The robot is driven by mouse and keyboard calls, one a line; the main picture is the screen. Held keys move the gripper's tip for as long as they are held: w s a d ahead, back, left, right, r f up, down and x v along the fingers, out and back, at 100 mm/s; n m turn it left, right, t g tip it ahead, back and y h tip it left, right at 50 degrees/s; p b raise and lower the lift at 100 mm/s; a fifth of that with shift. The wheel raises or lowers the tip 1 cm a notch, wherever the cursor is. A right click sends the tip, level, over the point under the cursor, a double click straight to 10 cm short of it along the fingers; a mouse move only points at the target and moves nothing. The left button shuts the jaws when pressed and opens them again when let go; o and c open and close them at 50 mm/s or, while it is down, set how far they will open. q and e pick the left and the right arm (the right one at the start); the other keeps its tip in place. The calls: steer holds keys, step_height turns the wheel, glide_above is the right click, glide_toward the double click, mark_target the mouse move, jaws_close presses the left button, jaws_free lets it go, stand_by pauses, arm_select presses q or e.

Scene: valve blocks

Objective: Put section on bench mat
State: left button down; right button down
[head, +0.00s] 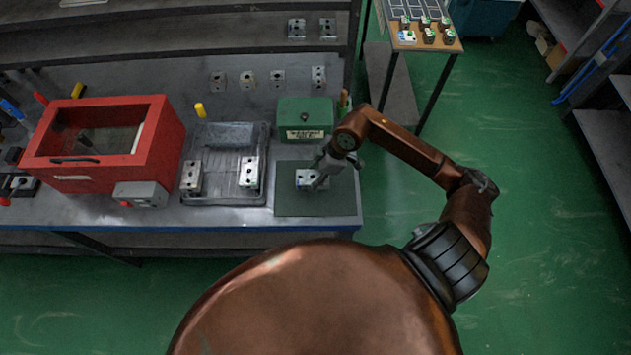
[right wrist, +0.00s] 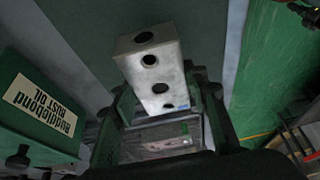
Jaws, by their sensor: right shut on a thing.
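The section, a pale metal valve block with dark round ports (head: 304,177), is at my right gripper (head: 319,179), over the dark green bench mat (head: 292,207). In the right wrist view the section (right wrist: 150,68) sits between the two fingers of my right gripper (right wrist: 165,98), which is shut on it. The mat shows behind the section there (right wrist: 95,30). I cannot tell whether the section touches the mat. My left gripper is not in view.
A green rust-oil box (head: 305,118) stands just behind the mat. Left of it a grey tray (head: 223,187) holds two similar blocks, with a red cabinet (head: 105,145) further left. The bench's right edge lies close beside the mat. The front of the mat is clear.

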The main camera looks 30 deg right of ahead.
steer(key=shift+d+f, duration=0.2)
steer(key=shift+f, duration=0.8)
steer(key=shift+d+f, duration=0.2)
steer(key=shift+f, duration=0.75)
steer(key=shift+f, duration=0.15)
steer(key=c, duration=1.1)
jaws_free()
steer(key=shift+s, duration=0.1)
steer(key=shift+c, duration=0.2)
steer(key=v, duration=1.2)
steer(key=shift+p, duration=0.4)
steer(key=shift+a, duration=0.1)
